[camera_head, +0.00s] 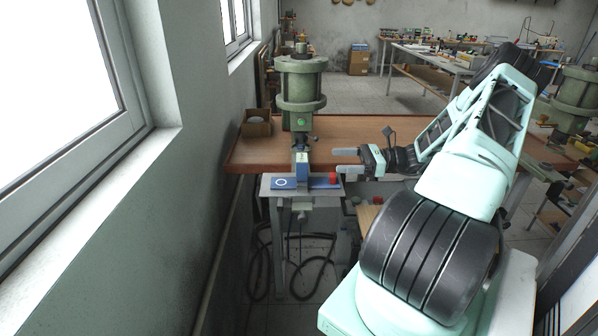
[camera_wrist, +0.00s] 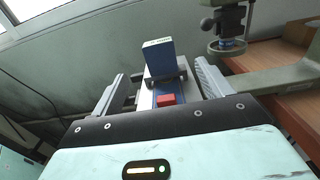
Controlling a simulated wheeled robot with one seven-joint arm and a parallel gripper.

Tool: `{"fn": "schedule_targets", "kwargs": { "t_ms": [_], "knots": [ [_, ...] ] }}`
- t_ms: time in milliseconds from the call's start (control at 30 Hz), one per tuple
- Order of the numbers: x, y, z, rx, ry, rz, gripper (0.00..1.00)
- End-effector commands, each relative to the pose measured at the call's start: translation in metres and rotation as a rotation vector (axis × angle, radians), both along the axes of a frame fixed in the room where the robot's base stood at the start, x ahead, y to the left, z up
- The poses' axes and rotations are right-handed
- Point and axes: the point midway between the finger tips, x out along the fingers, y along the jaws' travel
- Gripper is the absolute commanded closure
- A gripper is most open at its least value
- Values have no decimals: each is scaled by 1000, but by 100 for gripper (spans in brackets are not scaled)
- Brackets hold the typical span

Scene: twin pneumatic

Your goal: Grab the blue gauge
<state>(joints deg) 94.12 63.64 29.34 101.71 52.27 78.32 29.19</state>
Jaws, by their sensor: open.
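The blue gauge appears to be the upright blue block (camera_head: 302,171) on the small stand at the front edge of the bench, below the green press. It also shows in the wrist view as a blue block (camera_wrist: 158,60), in line with the gap between my fingers and beyond them. A red knob (camera_head: 332,178) is on the blue base to its right; it also shows in the wrist view (camera_wrist: 166,99). My gripper (camera_head: 345,161) is open and empty, to the right of the block. Its fingers point left, apart from the block.
A green pneumatic press (camera_head: 301,88) stands directly behind and above the block. A small brown box (camera_head: 257,126) sits on the brown bench (camera_head: 345,130) at left. A second green press (camera_head: 574,97) is at far right. A wall with windows runs along the left.

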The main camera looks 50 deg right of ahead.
Motion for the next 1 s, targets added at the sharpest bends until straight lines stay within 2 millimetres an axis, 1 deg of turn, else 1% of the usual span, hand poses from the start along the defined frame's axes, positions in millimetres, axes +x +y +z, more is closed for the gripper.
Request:
{"fn": "schedule_targets", "kwargs": {
  "t_ms": [33, 200, 333, 433, 633, 833, 1000],
  "knots": [
    [8, 8, 5, 4, 0, 4, 22],
    [36, 32, 5, 3, 0, 4, 22],
    [53, 46, 4, 1, 1, 3, 22],
    [61, 53, 2, 1, 1, 2, 22],
    [71, 62, 3, 1, 0, 3, 22],
    [91, 82, 5, 2, 1, 3, 22],
    [103, 91, 2, 0, 0, 1, 22]
  ]
}}
